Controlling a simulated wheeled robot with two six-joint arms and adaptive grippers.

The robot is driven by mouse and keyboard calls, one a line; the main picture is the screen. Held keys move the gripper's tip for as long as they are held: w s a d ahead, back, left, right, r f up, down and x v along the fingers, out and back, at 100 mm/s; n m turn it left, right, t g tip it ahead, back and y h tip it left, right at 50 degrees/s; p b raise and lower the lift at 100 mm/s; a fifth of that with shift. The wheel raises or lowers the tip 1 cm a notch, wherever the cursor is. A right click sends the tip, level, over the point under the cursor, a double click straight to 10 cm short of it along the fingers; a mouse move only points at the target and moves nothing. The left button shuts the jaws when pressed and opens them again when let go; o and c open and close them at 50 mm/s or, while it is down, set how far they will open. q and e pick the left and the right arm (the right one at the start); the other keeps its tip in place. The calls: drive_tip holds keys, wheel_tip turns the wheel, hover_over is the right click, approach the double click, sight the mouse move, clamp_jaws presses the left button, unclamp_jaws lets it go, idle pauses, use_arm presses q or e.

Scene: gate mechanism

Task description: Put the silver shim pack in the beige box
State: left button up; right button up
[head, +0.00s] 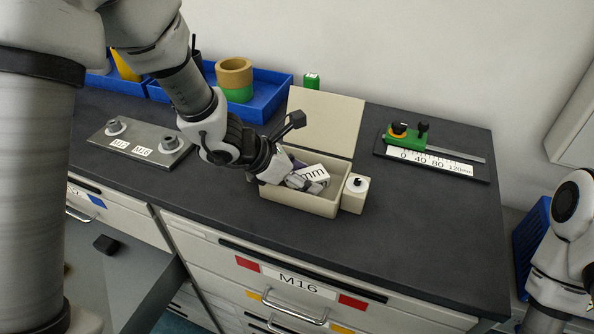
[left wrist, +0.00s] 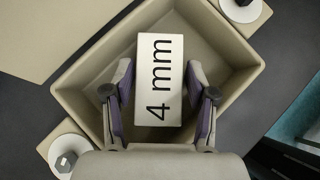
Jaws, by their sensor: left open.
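The beige box (head: 309,202) stands on the dark bench top with its lid tilted up behind it. The silver shim pack (left wrist: 160,55), with a white "4 mm" label on top, is inside the box walls; its label also shows in the head view (head: 316,173). My left gripper (head: 301,178) reaches down into the box. Its fingers (left wrist: 159,80) are open on both sides of the pack, with a small gap at each side. I cannot tell whether the pack rests on the box floor. My right arm shows at the right edge, its gripper out of view.
A measuring gauge (head: 437,157) lies at the back right. A drawer (head: 112,282) stands open at the front left.

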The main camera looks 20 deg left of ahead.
use_arm(q)
drive_tip(key=shift+s+a+r, duration=0.15)
drive_tip(key=shift+a+r, duration=0.05)
drive_tip(key=shift+r, duration=0.2)
drive_tip(key=p+v, duration=0.2)
drive_tip(key=v, duration=0.8)
drive_tip(key=shift+r, duration=0.3)
drive_tip(key=shift+s+a+r+p, duration=0.1)
drive_tip(key=shift+s+a+p, duration=0.2)
drive_tip(key=shift+s+p, duration=0.05)
drive_tip(key=shift+w, duration=0.1)
